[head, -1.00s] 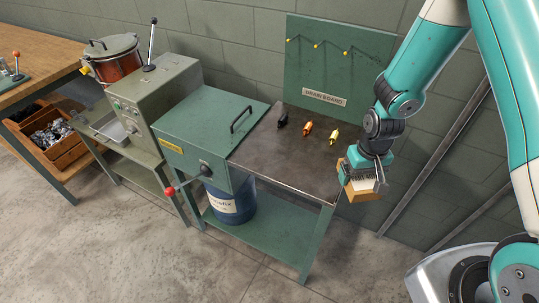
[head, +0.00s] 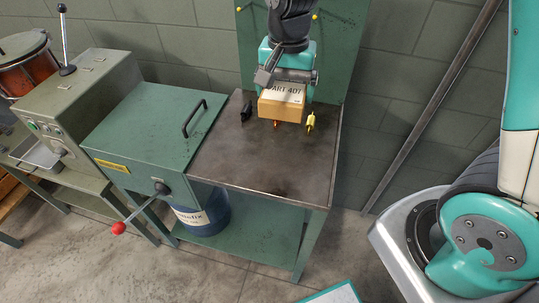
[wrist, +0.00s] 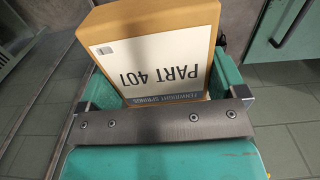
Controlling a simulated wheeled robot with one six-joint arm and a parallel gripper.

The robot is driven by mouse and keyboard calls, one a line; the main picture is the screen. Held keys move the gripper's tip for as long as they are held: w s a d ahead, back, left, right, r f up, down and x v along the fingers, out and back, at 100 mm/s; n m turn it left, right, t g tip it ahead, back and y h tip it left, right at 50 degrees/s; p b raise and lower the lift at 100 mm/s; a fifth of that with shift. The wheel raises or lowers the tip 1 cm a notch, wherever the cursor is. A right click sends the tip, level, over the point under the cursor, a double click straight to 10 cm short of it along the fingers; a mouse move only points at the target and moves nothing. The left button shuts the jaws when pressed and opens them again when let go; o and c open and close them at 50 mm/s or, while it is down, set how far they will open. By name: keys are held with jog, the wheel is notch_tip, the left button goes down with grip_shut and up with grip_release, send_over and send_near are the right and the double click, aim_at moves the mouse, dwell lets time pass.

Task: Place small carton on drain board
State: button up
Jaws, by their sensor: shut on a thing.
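The small carton (head: 281,105) is a tan box with a white label reading PART 401. My gripper (head: 285,85) is shut on it and holds it in front of the drain board, over the dark metal tabletop. The carton also shows in the wrist view (wrist: 160,50), between the jaws, its label upside down there. The drain board (head: 342,35) is a green upright panel at the table's back with small yellow pegs; my arm hides much of it, and its name label is not visible now. I cannot tell whether the carton touches anything below.
On the tabletop (head: 262,165), a black item (head: 246,111) stands left of the carton, a yellow one (head: 310,122) right, and an orange one (head: 275,124) is mostly hidden. A green lidded box (head: 150,130) adjoins at left. The front tabletop is clear.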

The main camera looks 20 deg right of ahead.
aim_at(280, 161)
jog(key=shift+s+a+r, duration=0.1)
jog(key=shift+s+a, duration=0.1)
jog(key=shift+a, duration=0.05)
jog(key=shift+m, duration=0.3)
notch_tip(280, 161, down, 19)
jog(key=shift+f+p, duration=0.1)
jog(key=shift+p, duration=0.9)
jog(key=shift+f, duration=0.2)
jog(key=o, duration=0.8)
jog(key=shift+r, duration=0.15)
